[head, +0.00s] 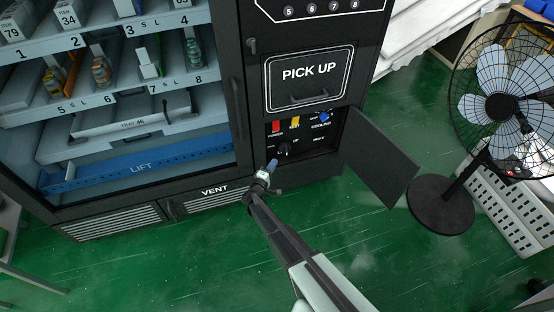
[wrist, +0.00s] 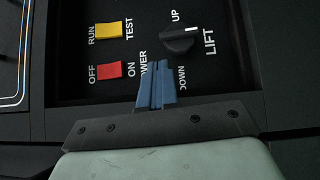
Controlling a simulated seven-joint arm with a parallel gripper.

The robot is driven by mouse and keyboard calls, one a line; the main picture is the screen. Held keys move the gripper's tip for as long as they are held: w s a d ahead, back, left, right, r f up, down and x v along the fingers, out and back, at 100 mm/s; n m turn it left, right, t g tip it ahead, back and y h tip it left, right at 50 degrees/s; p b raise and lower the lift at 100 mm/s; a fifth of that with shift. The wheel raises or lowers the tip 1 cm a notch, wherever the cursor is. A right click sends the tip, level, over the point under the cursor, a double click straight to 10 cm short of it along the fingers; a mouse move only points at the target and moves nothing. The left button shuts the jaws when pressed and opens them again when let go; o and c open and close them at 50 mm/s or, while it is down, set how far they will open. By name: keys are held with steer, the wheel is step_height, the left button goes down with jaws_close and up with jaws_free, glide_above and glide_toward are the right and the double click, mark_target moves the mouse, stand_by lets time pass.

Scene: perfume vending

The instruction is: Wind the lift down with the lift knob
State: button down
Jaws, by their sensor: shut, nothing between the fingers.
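The black lift knob (wrist: 180,40) shows in the wrist view on a dark panel, between the words UP above it and DOWN below it. A white mark is on its right side, toward the word LIFT. In the head view the knob (head: 284,148) is a small dark shape low in the open panel. My gripper (wrist: 156,68) has its blue fingers shut and empty. In the wrist view they are below and left of the knob, apart from it. In the head view my gripper (head: 272,164) is just below the knob. The blue lift (head: 140,172) lies low behind the glass.
A red power switch (wrist: 109,70) and a yellow run/test switch (wrist: 109,31) are left of the knob in the wrist view. A blue cooling knob (head: 324,117) is at upper right. The panel door (head: 380,160) hangs open on the right. A fan (head: 445,200) stands farther right.

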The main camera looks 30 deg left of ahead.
steer(key=c, duration=1.8)
jaws_free()
steer(key=shift+s, duration=0.35)
steer(key=shift+o, duration=0.7)
steer(key=shift+d, duration=0.2)
steer(key=o, duration=1.1)
steer(key=shift+h, duration=0.5)
steer(key=w+d+f, duration=0.1)
steer(key=d, duration=0.2)
steer(key=w+d+f, duration=0.1)
steer(key=d, duration=0.3)
steer(key=w+d, duration=0.1)
steer(key=d, duration=0.2)
steer(key=shift+w+d+f, duration=0.2)
steer(key=shift+w+f, duration=0.2)
steer(key=o, duration=0.4)
steer(key=shift+d+m+y, duration=0.15)
steer(key=shift+m+y, duration=0.15)
steer(key=shift+y, duration=0.4)
steer(key=shift+o, duration=0.8)
steer(key=m+g+y, duration=0.2)
steer(key=m+y, duration=0.5)
steer(key=m, duration=2.4)
glide_toward(286, 152)
steer(key=x, duration=1.1)
steer(key=shift+r, duration=0.2)
